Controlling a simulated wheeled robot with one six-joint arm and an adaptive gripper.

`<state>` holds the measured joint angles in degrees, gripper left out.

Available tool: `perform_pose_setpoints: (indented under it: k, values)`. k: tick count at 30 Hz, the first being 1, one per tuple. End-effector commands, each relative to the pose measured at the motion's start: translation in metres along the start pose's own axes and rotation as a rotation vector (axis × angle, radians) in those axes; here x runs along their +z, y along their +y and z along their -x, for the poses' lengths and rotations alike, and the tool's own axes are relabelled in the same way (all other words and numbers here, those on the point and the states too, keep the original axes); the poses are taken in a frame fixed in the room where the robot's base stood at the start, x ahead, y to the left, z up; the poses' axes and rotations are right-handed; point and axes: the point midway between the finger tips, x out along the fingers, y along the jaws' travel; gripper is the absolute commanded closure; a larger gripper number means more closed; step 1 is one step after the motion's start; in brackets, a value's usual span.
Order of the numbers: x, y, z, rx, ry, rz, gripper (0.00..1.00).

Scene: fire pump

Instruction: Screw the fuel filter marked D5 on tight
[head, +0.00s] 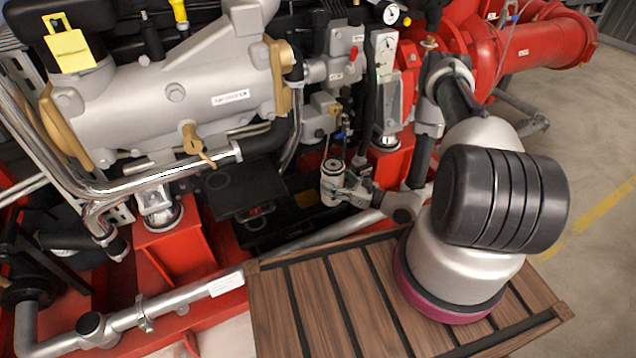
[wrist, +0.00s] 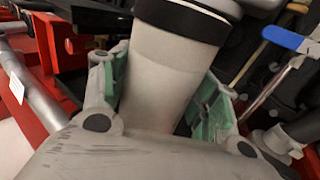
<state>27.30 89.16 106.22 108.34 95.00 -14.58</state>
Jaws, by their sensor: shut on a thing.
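The fuel filter (head: 332,187) is a pale grey-white canister with a black ring around its top. It stands roughly upright beside the engine in the head view, with its top face showing. My gripper (head: 343,190) is shut around its side, reaching in from the right. In the wrist view the filter (wrist: 160,75) fills the middle, tilted in the picture. The green-padded fingers of my gripper (wrist: 162,95) lie on either side of it. No D5 marking can be read. The filter's lower end is hidden behind the gripper in the wrist view.
Grey housings (head: 325,104) with tags and a valve with a blue lever (wrist: 284,38) are close by. A silver pipe (head: 330,235) runs below the filter. A wooden slatted platform (head: 310,290) lies in front. The grey engine manifold (head: 200,90) stands to the left.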

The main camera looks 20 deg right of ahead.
Motion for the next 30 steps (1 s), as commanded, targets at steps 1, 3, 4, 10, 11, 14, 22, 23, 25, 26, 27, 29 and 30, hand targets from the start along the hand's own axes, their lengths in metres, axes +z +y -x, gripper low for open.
perform_pose_setpoints:
  k: [1,3,4,10,11,14,22,23,25,26,27,29,30]
  values:
    - [-0.008,0.006,0.004,0.009,-0.001,-0.001,0.80]
    - [-0.013,0.011,0.006,0.018,-0.001,0.000,0.80]
    - [-0.015,0.013,0.006,0.020,-0.001,0.000,0.80]
    - [-0.016,0.009,-0.003,0.025,-0.001,0.004,0.80]
    - [-0.016,0.007,-0.005,0.026,-0.001,0.003,0.80]
    - [-0.016,0.001,-0.014,0.024,-0.002,0.005,0.80]
    - [-0.016,-0.014,-0.039,0.025,-0.002,0.003,0.80]
    - [-0.016,-0.016,-0.041,0.025,-0.001,0.003,0.80]
    - [-0.016,-0.020,-0.048,0.024,-0.001,0.003,0.80]
    - [-0.016,-0.022,-0.050,0.024,-0.001,0.004,0.80]
    - [-0.016,-0.024,-0.054,0.024,-0.001,0.003,0.80]
    - [-0.015,-0.027,-0.059,0.025,-0.002,0.003,0.80]
    - [-0.015,-0.030,-0.063,0.024,-0.002,0.004,0.80]
